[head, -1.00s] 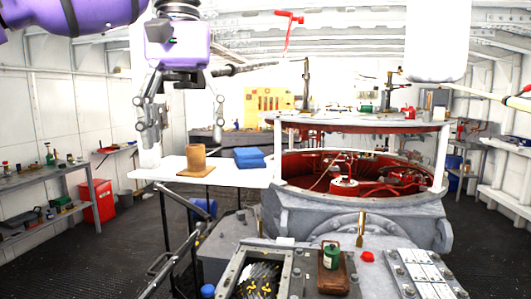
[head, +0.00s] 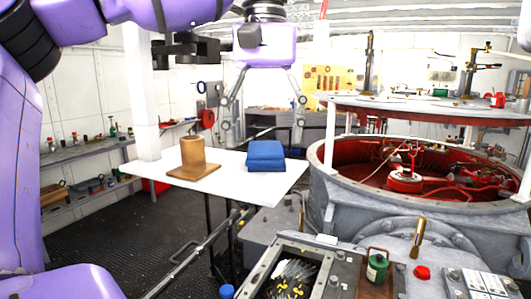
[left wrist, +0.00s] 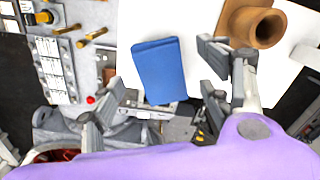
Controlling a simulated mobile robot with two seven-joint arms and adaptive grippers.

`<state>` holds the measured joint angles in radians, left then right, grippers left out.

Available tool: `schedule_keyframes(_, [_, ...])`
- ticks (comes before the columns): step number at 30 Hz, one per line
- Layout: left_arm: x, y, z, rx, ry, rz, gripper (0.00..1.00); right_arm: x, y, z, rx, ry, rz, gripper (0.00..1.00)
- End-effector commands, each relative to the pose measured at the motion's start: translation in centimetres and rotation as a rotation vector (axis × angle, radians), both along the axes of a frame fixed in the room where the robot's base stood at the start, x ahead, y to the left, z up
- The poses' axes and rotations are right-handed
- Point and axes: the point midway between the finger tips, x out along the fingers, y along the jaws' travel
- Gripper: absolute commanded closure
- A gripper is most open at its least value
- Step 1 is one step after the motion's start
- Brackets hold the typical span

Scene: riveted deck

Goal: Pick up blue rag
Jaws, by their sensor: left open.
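The blue rag (head: 265,156) lies folded on the right part of a white table in the head view. It also shows in the left wrist view (left wrist: 160,71), near the table's edge. My left gripper (head: 262,138) is open and empty, and in the head view its fingers hang on either side above the rag. In the left wrist view its fingers (left wrist: 158,92) are spread wide, with the rag between and beyond them. The rag looks apart from the fingers. My right gripper is in neither current view.
A brown cylinder on a wooden base (head: 193,157) stands left of the rag on the white table (head: 225,186). A large round grey housing with a red interior (head: 425,180) is at the right. A green can (head: 377,267) and a red cap (head: 422,272) sit in front.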

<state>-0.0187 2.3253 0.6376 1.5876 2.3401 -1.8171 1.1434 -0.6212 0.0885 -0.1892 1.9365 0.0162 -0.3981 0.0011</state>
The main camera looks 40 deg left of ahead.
Motion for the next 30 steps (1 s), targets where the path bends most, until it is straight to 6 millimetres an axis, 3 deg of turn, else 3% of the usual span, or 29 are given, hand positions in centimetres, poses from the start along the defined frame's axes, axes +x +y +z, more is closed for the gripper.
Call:
schedule_keyframes(6, [-0.1,0.0,-2.8,0.000,-0.001,-0.001,0.30,1.4,0.1,1.0,-0.001,-0.028,0.011,0.34])
schedule_keyframes(14, [0.0,0.0,-3.3,0.000,-0.001,0.000,0.30,1.5,0.3,1.0,0.001,-0.027,0.013,0.34])
schedule_keyframes(25, [0.0,0.0,-3.2,0.000,-0.001,0.000,0.76,1.1,0.3,0.8,0.001,-0.020,0.011,0.34])
schedule_keyframes(27, [0.0,0.0,-3.2,0.000,-0.001,0.000,0.82,1.1,0.3,0.8,0.002,-0.019,0.011,0.34])
schedule_keyframes(30, [0.0,0.0,-3.2,0.000,-0.001,-0.001,0.82,1.0,0.3,0.7,0.002,-0.019,0.011,0.34])
